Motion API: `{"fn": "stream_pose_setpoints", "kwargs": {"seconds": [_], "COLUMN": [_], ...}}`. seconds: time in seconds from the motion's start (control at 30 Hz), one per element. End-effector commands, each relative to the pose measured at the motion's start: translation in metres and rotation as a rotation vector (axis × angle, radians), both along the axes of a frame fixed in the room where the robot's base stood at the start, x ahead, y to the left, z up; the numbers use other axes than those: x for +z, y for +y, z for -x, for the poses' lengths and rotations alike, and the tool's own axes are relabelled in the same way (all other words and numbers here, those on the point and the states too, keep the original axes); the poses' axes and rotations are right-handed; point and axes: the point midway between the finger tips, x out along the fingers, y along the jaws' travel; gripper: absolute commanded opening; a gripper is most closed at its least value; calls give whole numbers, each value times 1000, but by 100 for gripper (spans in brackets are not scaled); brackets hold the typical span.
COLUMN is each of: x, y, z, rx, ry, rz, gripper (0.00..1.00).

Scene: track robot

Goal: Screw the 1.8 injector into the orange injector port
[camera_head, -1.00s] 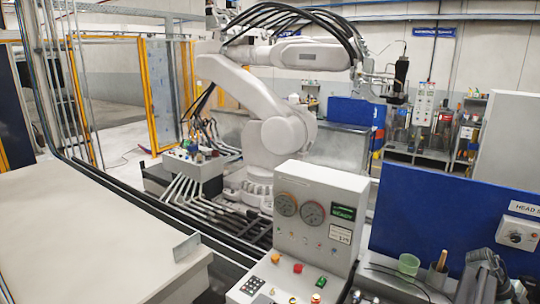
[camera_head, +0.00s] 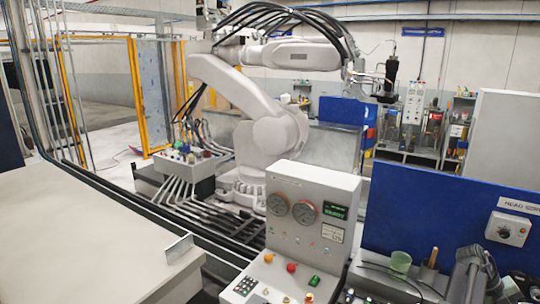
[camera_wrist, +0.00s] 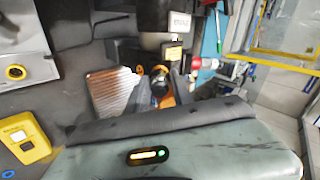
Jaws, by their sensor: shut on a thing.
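My gripper (camera_wrist: 160,88) shows in the wrist view, its fingers closed around a small dark cylindrical piece (camera_wrist: 158,75) with a pale yellowish ring near its top. This looks like the injector, but no 1.8 marking can be read on it. An orange patch (camera_wrist: 168,99) shows beside and behind the held piece. The fingers hide part of it, and I cannot tell whether it is the injector port or whether the piece touches it.
In the wrist view, a ribbed metal plate (camera_wrist: 110,90) lies left of the fingers and a red-capped fitting (camera_wrist: 197,63) right. A yellow box (camera_wrist: 25,138) is lower left. The head view shows a control panel (camera_head: 312,215), blue partition (camera_head: 440,215) and large white robot arm (camera_head: 275,130).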

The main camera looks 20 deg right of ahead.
Motion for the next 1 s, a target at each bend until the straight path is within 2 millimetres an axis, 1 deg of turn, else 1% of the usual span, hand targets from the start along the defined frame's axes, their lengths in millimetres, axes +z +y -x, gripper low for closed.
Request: {"fn": "stream_pose_setpoints", "kwargs": {"seconds": [0.03, 0.13, 0.37, 0.4, 0.47, 0.5, 0.7, 0.73, 0.77, 1.0], "x": [0, 0, 0, 0, 0, 0, 0, 0, 0, 0], "y": [0, 0, 0, 0, 0, 0, 0, 0, 0, 0], "z": [0, 0, 0, 0, 0, 0, 0, 0, 0, 0], "rx": [-54, -136, -159, -158, -158, -158, -157, -157, -157, -156], "ry": [-34, -86, -100, -99, -99, -99, -98, -98, -98, -98], "rz": [42, 106, 122, 122, 122, 121, 121, 121, 121, 120], "gripper": [0, 0, 0, 31, 47, 51, 51, 48, 42, 42]}}
